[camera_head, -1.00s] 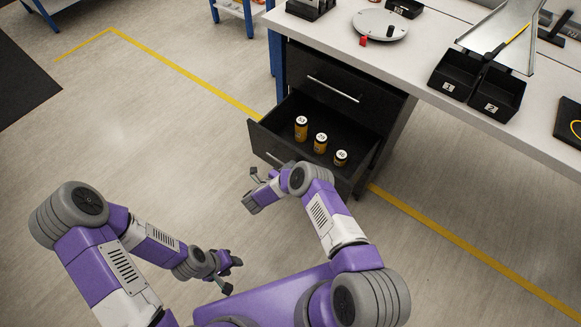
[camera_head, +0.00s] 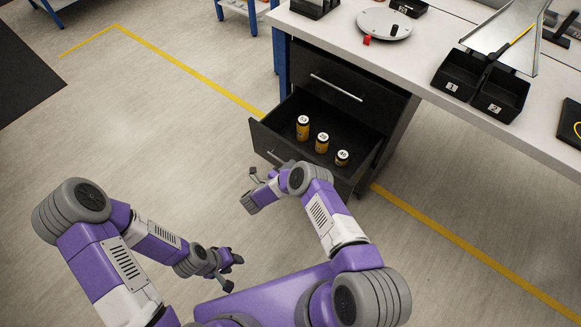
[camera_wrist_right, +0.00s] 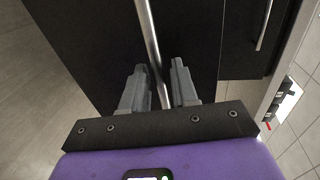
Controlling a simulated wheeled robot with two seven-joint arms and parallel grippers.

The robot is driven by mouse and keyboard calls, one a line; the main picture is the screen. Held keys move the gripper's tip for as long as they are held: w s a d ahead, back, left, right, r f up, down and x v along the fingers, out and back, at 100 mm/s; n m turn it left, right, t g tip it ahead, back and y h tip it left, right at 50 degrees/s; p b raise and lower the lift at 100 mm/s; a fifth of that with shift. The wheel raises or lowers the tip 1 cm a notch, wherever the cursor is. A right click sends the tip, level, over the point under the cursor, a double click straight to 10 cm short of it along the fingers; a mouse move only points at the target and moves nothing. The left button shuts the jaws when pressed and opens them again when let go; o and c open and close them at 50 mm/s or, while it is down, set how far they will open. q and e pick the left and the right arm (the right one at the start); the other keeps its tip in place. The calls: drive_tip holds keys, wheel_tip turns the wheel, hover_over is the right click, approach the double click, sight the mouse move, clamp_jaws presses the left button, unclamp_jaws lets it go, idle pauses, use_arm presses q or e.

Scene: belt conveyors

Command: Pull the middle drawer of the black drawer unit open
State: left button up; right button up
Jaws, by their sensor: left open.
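The black drawer unit (camera_head: 390,125) stands under the workbench. Its top drawer (camera_head: 325,70) is shut and has a silver bar handle. The drawer below it, the middle drawer (camera_head: 262,138), is pulled well out, with several black-and-orange cylinders (camera_head: 322,143) standing inside. Anything lower is hidden. My right gripper (camera_head: 251,189) is in front of the open drawer, its fingers apart. In the right wrist view its fingers (camera_wrist_right: 158,88) are spread, with the drawer's silver handle (camera_wrist_right: 153,45) showing between them; contact cannot be told. My left gripper (camera_head: 233,272) is open and empty over the floor.
The white workbench (camera_head: 425,75) carries two black bins (camera_head: 480,85), a round grey plate (camera_head: 384,23) and a metal chute. A blue bench leg (camera_head: 282,68) is left of the drawer unit. The floor left of the drawer is clear, crossed by a yellow line (camera_head: 190,68).

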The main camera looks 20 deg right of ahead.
drive_tip(key=p+v, duration=0.1)
drive_tip(key=v, duration=0.6)
drive_tip(key=shift+p, duration=0.35)
drive_tip(key=shift+w+d, duration=0.1)
drive_tip(key=s+a+r+n+g+y+p, duration=0.1)
drive_tip(key=s+r+n+g+y, duration=0.2)
drive_tip(key=s+n+y, duration=0.5)
drive_tip(key=s+a+r+n+g+y+p, duration=0.2)
drive_tip(key=s+r+n+g+y, duration=0.2)
drive_tip(key=s+n+y, duration=0.5)
drive_tip(key=s+n+g, duration=0.1)
drive_tip(key=s+n, duration=0.7)
drive_tip(key=n, duration=0.1)
drive_tip(key=shift+s+a+n, duration=0.25)
drive_tip(key=shift+s+n, duration=0.05)
drive_tip(key=shift+n, duration=0.1)
drive_tip(key=shift+w+a, duration=0.1)
drive_tip(key=shift+a, duration=0.05)
